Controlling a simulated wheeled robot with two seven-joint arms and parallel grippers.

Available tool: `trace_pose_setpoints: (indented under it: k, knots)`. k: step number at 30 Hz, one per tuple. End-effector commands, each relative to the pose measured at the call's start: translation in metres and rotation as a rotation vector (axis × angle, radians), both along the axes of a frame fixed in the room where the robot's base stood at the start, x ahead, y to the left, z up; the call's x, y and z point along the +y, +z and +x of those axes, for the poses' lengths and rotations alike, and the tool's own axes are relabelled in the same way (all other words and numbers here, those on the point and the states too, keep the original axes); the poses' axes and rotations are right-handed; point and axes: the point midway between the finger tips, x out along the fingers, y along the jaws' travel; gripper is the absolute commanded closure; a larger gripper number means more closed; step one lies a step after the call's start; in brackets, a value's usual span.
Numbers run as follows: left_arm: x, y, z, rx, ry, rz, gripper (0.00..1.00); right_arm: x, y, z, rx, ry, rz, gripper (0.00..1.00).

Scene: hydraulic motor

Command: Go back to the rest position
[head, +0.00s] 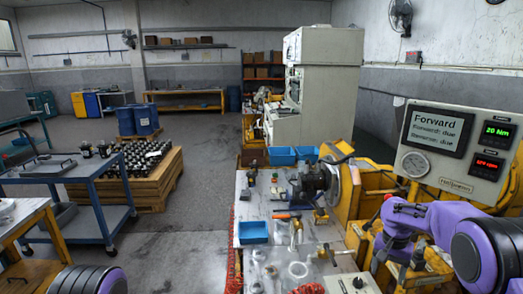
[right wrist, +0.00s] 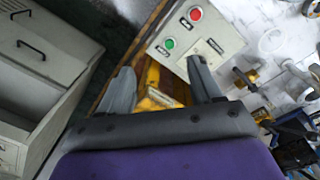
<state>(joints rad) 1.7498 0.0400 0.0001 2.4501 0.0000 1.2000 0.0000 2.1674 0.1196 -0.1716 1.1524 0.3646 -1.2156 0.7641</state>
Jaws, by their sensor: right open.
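My right gripper (right wrist: 162,88) shows in the right wrist view with its two grey fingers spread apart and nothing between them. It hangs above a grey control box (right wrist: 198,35) with a red and a green button, and a yellow part lies beyond the fingers. In the head view my purple right arm comes in from the right, in front of the yellow test stand. Part of my left arm shows at the bottom left edge, and its gripper is out of view. A dark hydraulic motor (head: 318,182) sits on the test stand, apart from my right arm.
The white bench (head: 262,262) holds blue bins (head: 253,232) and several tools and fittings. A gauge panel (head: 455,150) reading "Forward" stands at the right. A blue cart (head: 75,180) and a wooden crate (head: 150,190) of dark parts stand left. The floor between is clear.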

Motion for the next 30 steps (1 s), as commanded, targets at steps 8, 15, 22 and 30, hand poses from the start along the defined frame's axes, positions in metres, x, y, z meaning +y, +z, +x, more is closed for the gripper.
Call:
trace_pose_setpoints:
  k: [8, 15, 22, 30]
  knots:
    - [0.000, 0.000, 0.000, -0.001, 0.000, 0.001, 0.57, -0.004, -0.001, 0.021, -0.131, 0.015, 0.003, 0.35]
    - [0.000, 0.000, 0.000, -0.001, 0.000, 0.001, 0.57, -0.002, -0.017, 0.037, -0.276, 0.007, -0.001, 0.35]
    - [0.000, -0.005, 0.000, 0.000, 0.000, 0.000, 0.57, 0.007, -0.065, 0.034, -0.439, -0.004, -0.029, 0.35]
    - [0.000, -0.038, 0.000, 0.000, 0.000, 0.000, 0.57, 0.024, -0.205, -0.076, -0.596, -0.011, -0.163, 0.35]
